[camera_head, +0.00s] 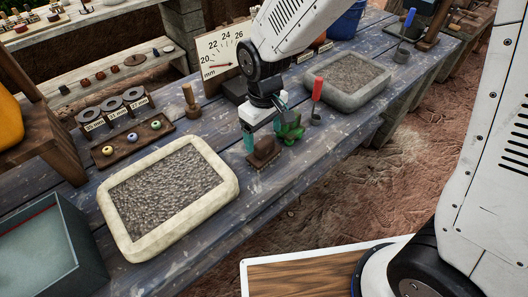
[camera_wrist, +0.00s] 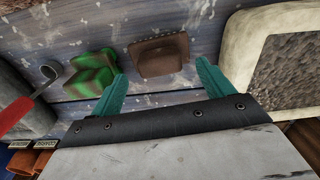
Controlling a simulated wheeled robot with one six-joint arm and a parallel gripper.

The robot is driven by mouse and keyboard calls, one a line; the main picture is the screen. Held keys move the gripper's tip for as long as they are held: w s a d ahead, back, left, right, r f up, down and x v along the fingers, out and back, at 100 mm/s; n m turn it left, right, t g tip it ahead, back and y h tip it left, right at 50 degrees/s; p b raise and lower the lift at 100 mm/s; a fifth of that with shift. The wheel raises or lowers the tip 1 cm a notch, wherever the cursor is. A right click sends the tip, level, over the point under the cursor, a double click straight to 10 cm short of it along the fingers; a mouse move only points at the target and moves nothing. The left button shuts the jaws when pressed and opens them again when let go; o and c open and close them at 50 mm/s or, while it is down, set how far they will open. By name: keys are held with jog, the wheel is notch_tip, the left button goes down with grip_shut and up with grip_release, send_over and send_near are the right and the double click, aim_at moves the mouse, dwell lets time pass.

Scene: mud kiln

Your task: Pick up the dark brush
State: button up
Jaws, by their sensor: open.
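The dark brush, a small brown block-like piece with a wider base (camera_head: 263,151), lies on the worn blue-grey plank bench. In the wrist view the brush (camera_wrist: 160,56) sits just beyond and between my teal fingertips. My gripper (camera_head: 264,136) is open above the brush, and nothing is held in it. In the wrist view the gripper (camera_wrist: 161,72) has its fingers spread on either side of the brush's line, and the brush appears apart from both. I cannot tell the exact height gap.
A green block-like item (camera_head: 292,129) stands close beside the brush, near one finger. A red-handled scoop (camera_head: 317,92) is just past it. Pale gravel-filled trays (camera_head: 226,165) (camera_head: 376,96) flank the spot. A dial board (camera_head: 217,62) stands behind. The bench's front edge is near.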

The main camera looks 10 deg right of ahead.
aim_at(264, 141)
notch_tip(264, 141, down, 4)
jog(key=shift+r, duration=0.15)
jog(key=c, duration=1.1)
jog(key=shift+r, duration=0.2)
